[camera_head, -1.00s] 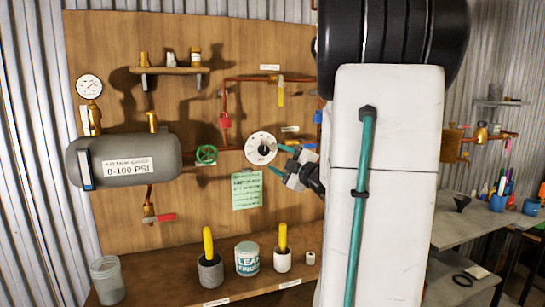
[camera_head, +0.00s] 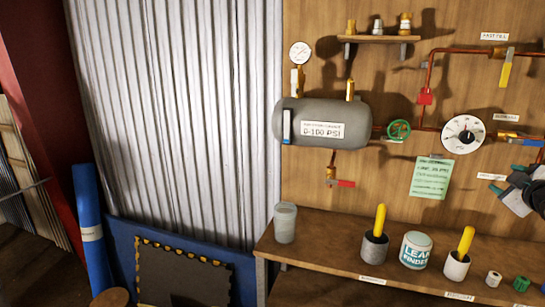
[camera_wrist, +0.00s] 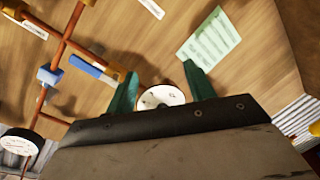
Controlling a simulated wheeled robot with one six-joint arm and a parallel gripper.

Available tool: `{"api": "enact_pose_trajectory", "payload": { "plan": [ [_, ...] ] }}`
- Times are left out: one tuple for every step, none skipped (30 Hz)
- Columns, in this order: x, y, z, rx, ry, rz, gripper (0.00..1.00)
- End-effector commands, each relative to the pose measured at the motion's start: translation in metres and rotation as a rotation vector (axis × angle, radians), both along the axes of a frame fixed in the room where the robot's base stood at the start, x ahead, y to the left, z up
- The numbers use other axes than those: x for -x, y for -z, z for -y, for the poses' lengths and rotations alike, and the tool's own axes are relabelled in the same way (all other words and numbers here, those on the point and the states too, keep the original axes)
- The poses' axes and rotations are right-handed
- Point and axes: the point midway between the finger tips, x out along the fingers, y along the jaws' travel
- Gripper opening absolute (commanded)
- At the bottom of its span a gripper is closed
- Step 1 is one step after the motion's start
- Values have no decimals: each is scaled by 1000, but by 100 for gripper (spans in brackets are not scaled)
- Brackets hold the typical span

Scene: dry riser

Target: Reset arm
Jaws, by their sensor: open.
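My gripper (camera_wrist: 164,90) is open and empty in the wrist view, its two green fingers apart. Between the fingertips, beyond them, shows a white round dial gauge (camera_wrist: 160,97) on the wooden board. In the head view my gripper (camera_head: 496,182) is at the right edge, in front of the board, below and right of the dial gauge (camera_head: 463,136). I cannot tell the exact distance between gripper and board.
A grey tank (camera_head: 325,122), green valve wheel (camera_head: 399,130) and copper pipes are on the board. A bench (camera_head: 330,286) below bears a clear cup (camera_head: 285,222), pots with yellow handles and a Leak Finder tub (camera_head: 416,250). A green note (camera_head: 431,177) hangs beside my gripper.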

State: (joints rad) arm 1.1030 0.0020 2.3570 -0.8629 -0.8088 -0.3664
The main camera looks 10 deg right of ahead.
Motion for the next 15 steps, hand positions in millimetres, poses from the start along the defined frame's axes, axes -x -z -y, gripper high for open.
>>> {"api": "enact_pose_trajectory", "payload": {
  "plan": [
    [10, 11, 6, -66, 87, -47, 54],
    [16, 18, 6, -112, 139, -77, 54],
    [23, 27, 5, -174, 205, -115, 54],
    [27, 33, 1, -218, 250, -142, 54],
    [31, 39, -3, -264, 295, -169, 54],
    [37, 45, -13, -324, 350, -205, 54],
    [41, 50, -21, -369, 389, -230, 54],
    [45, 55, -31, -415, 427, -258, 54],
    [50, 60, -47, -474, 474, -291, 54],
    [54, 63, -60, -521, 504, -320, 54],
    [57, 67, -75, -566, 530, -349, 54],
    [62, 70, -97, -627, 565, -388, 54],
    [67, 72, -114, -671, 589, -419, 54],
    [71, 74, -133, -714, 609, -450, 54],
    [77, 76, -159, -773, 632, -496, 54]
  ]
}}
